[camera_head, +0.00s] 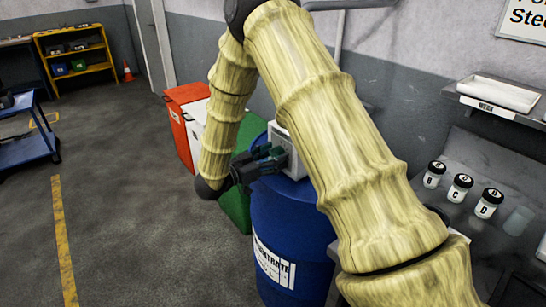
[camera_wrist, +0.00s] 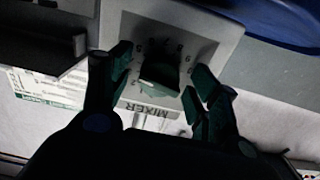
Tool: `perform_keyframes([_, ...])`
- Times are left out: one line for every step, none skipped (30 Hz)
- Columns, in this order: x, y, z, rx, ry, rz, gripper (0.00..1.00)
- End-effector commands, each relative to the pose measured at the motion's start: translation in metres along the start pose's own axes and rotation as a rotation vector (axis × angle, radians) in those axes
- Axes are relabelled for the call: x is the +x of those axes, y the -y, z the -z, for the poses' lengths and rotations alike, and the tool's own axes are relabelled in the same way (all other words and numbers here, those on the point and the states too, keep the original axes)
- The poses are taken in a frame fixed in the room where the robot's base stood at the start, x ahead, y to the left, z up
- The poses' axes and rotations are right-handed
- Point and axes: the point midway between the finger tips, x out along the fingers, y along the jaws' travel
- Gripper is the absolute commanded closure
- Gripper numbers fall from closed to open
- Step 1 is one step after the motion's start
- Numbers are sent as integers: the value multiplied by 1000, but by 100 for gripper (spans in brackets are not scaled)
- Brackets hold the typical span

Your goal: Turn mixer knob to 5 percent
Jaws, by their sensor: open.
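The mixer box (camera_head: 294,160) is a pale unit by the top of the blue drum, partly hidden behind my arm. In the wrist view its pale face (camera_wrist: 205,28) carries an upside-down MIXER label (camera_wrist: 150,110). The dark mixer knob (camera_wrist: 160,72) sits in the middle of that face, with small dial numbers around it. I cannot read the knob's setting. My gripper (camera_wrist: 163,70) is open, with one green-tipped finger on each side of the knob and visible gaps between. In the head view my gripper (camera_head: 272,158) reaches the box from the left.
The blue drum (camera_head: 290,225) stands below the box, with red (camera_head: 181,95) and green (camera_head: 236,207) bins to its left. Lettered jars (camera_head: 460,188) stand on the bench at right, below a shelf with a white tray (camera_head: 498,94). The floor at left is open.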

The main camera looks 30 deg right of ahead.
Motion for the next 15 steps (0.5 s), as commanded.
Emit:
perform_keyframes([0, 0, 0, 0, 0, 0, 43])
perform_keyframes([0, 0, 0, 0, 0, 0, 48])
perform_keyframes([0, 0, 0, 0, 0, 0, 55])
perform_keyframes([0, 0, 0, 0, 0, 0, 61])
perform_keyframes([0, 0, 0, 0, 0, 0, 66])
perform_keyframes([0, 0, 0, 0, 0, 0, 74])
perform_keyframes([0, 0, 0, 0, 0, 0, 79])
perform_keyframes([0, 0, 0, 0, 0, 0, 85])
perform_keyframes([0, 0, 0, 0, 0, 0, 85])
perform_keyframes([0, 0, 0, 0, 0, 0, 85])
perform_keyframes([0, 0, 0, 1, 0, 0, 85])
perform_keyframes([0, 0, 0, 5, 0, 0, 85])
perform_keyframes([0, 0, -1, 11, 0, 0, 85])
perform_keyframes([0, 0, -1, 20, 0, 0, 85])
perform_keyframes([0, 0, -2, 38, 0, 0, 85])
